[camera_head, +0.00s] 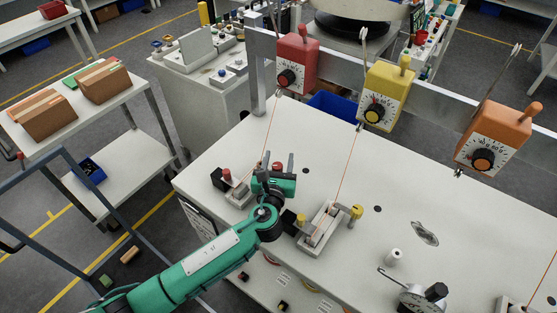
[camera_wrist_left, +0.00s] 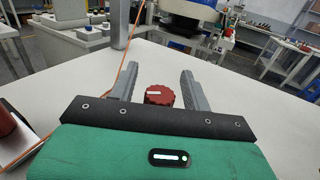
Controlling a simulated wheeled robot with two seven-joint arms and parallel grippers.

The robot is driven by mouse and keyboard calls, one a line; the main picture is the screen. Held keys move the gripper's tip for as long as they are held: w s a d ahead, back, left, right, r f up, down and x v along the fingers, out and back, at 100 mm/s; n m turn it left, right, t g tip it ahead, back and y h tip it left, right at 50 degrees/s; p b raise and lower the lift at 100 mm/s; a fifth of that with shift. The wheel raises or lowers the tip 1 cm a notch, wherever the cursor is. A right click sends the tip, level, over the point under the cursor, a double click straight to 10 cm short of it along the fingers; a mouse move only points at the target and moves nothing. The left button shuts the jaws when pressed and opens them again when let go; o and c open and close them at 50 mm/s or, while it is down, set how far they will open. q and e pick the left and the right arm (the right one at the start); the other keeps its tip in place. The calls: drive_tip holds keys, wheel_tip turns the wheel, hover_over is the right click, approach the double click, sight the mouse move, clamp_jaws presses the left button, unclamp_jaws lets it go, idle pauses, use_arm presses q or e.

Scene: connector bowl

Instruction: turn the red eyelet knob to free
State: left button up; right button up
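The red eyelet knob (camera_wrist_left: 159,95) is a small round ribbed knob with a white bar mark on its top face, lying roughly crosswise in the left wrist view. My left gripper (camera_wrist_left: 160,82) is open, with one grey finger on each side of the knob and a visible gap on both sides. In the head view my left gripper (camera_head: 278,161) is over the red station at the back left of the white table, and a bit of the red knob (camera_head: 277,167) shows between the fingers. My green gripper body hides part of that station. My right gripper is not in view.
An orange thread (camera_wrist_left: 125,55) runs upward close to my left finger. Red (camera_head: 297,62), yellow (camera_head: 385,95) and orange (camera_head: 492,138) dial boxes hang on a rail above. The yellow station (camera_head: 322,232) stands close right of my gripper. The table (camera_head: 400,185) is largely clear beyond it.

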use_arm(q)
drive_tip(key=s+b, duration=0.1)
drive_tip(key=s, duration=0.3)
drive_tip(key=s+a, duration=0.1)
drive_tip(key=s, duration=0.4)
drive_tip(key=s+a+b, duration=0.1)
drive_tip(key=s, duration=0.3)
drive_tip(key=shift+s+a+b, duration=0.15)
drive_tip(key=shift+s+b, duration=0.15)
drive_tip(key=shift+b, duration=0.05)
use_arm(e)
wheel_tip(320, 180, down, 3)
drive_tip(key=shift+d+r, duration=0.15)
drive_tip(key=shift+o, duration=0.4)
